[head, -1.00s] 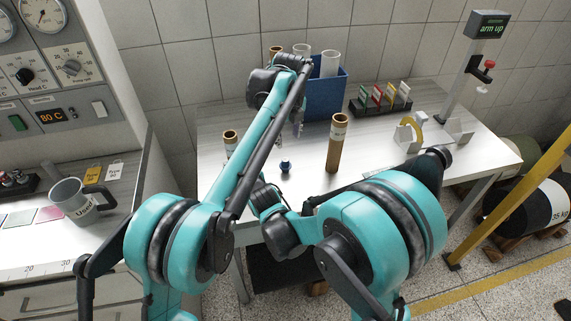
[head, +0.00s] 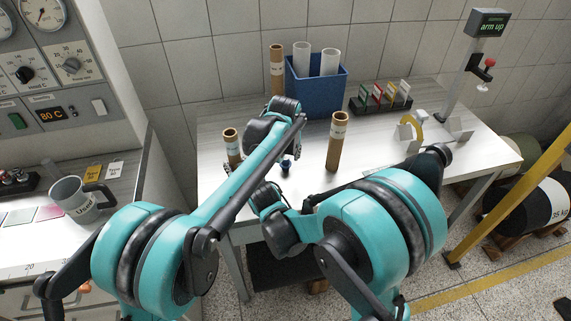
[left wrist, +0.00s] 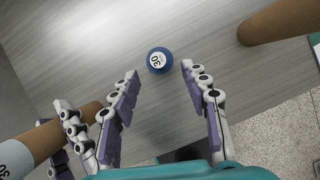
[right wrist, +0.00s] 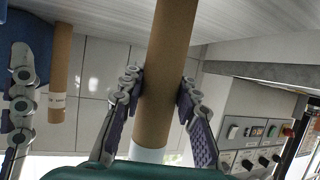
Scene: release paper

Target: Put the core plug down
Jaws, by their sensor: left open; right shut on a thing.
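The core plug (head: 286,166) is a small blue piece standing on the table; in the left wrist view (left wrist: 159,61) its round pale top reads 30. My left gripper (left wrist: 160,72) is open and empty, its fingertips pointing toward the plug with a gap. My right gripper (right wrist: 158,85) is shut on a brown tube (right wrist: 165,45) with a white label. That tube shows at the left of the table in the head view (head: 231,140), upright. The right fingers are mostly hidden there behind my left arm.
Another brown tube (head: 339,135) stands right of the plug. A blue bin (head: 316,97) with white tubes is at the back, with a brown tube (head: 277,65) beside it. A rack of coloured cards (head: 380,102) and a yellow arc-shaped tool (head: 412,128) are further right.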

